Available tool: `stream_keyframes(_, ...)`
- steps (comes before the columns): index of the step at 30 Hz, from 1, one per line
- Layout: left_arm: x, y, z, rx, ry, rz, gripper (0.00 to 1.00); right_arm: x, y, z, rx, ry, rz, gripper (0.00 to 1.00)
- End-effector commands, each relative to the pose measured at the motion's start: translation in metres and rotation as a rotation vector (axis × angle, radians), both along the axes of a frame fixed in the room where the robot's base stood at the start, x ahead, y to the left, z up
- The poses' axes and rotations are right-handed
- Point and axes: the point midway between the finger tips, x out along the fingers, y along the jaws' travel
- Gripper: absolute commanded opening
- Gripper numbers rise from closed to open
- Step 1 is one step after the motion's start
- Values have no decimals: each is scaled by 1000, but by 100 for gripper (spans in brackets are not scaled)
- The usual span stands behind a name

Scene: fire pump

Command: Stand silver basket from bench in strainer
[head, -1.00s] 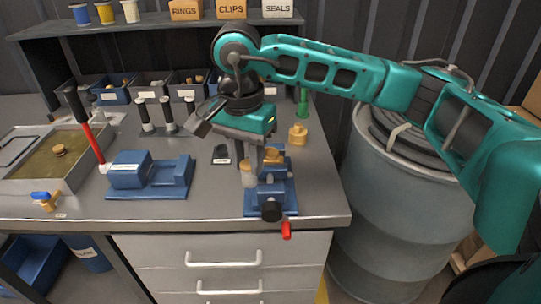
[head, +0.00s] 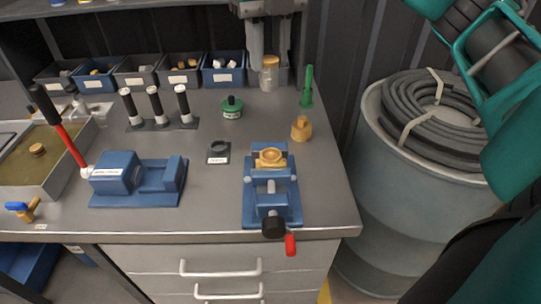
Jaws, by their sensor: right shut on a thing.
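My right gripper (head: 270,56) hangs at the top centre of the head view, over the back of the bench (head: 220,215). Its fingers are shut on a small pale, silvery cylinder with a tan top, which I take for the silver basket (head: 269,76). The basket is upright; its height above the bench is hard to judge. The brass strainer (head: 270,158) sits in a blue vise (head: 272,200) at the front right of the bench. Its round opening faces up. Gripper and basket are apart from it, farther back. My left gripper is not in view.
A brass fitting (head: 301,129), a green upright tool (head: 307,88) and a green-lidded jar (head: 232,107) stand near the vise. A small black block (head: 218,152) lies to its left. Bins (head: 222,72) line the back. A hose drum (head: 420,150) stands right.

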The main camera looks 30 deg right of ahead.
Motion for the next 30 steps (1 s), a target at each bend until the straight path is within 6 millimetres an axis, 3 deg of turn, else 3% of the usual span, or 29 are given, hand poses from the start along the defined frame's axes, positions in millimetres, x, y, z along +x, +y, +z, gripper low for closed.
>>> stream_keyframes(5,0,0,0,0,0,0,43,-2,-3,11,5,-3,-181,0)
stream_keyframes(8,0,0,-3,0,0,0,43,-3,-3,7,6,0,-218,0)
stream_keyframes(19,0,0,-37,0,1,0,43,-4,-3,-79,5,4,-225,0)
stream_keyframes(25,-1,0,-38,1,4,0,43,-4,-4,-122,3,1,-225,0)
stream_keyframes(30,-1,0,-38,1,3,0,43,-4,-4,-142,4,-1,-226,0)
